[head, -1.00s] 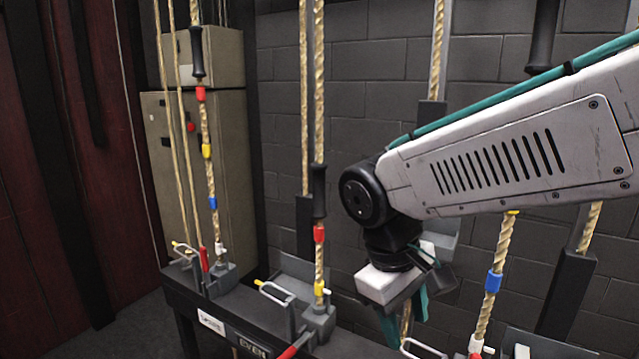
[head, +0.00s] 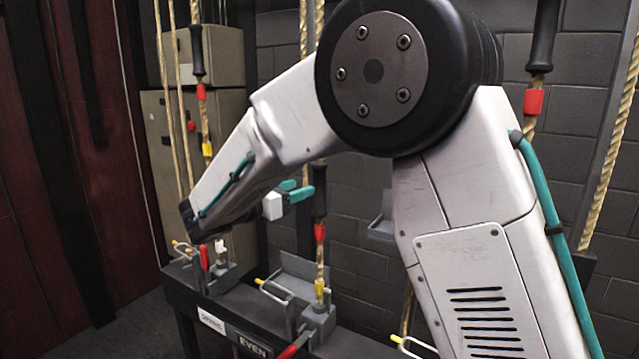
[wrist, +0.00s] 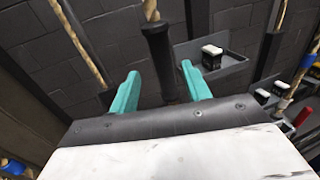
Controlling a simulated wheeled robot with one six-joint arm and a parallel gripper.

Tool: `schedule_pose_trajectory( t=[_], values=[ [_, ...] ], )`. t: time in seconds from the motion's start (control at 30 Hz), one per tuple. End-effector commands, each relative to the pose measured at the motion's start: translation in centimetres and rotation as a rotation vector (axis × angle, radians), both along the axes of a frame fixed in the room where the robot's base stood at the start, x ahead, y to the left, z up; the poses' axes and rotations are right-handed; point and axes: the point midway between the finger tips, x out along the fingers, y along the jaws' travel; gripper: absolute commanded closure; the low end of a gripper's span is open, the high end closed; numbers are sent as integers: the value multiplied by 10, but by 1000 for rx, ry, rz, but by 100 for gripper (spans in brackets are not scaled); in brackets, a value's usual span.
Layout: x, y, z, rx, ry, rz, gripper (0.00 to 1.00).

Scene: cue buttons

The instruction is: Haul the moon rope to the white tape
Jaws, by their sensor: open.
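My gripper (head: 296,192) has teal fingers spread apart beside the black grip (head: 319,204) on the second rope from the left. In the wrist view the same black grip (wrist: 158,45) stands between the open fingers, with no visible hold on it. Red tape (head: 319,232) and yellow tape (head: 319,287) show below that grip. A small white piece (head: 220,246) shows low at the left rope; I cannot tell whether it is tape. No moon sign is readable, so I cannot tell which rope is the moon rope.
The dark rail carries rope locks with red and yellow-tipped handles and an "EVEN" label (head: 252,346), partly cut off. Another black grip (head: 543,35) with red tape (head: 534,101) hangs at right. A beige cabinet (head: 219,60) stands behind. My arm hides much of the middle.

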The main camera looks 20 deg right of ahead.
Motion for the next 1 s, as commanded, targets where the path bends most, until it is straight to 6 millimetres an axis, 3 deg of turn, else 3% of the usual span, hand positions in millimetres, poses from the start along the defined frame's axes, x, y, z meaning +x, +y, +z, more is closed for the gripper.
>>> schedule_pose_trajectory(
  t=[0.43,0.87,1.0],
  values=[
    [27,-59,0,2,3,-5,52],
    [32,-70,0,3,4,-3,52],
    [32,-70,0,3,3,-3,91]
  ],
)
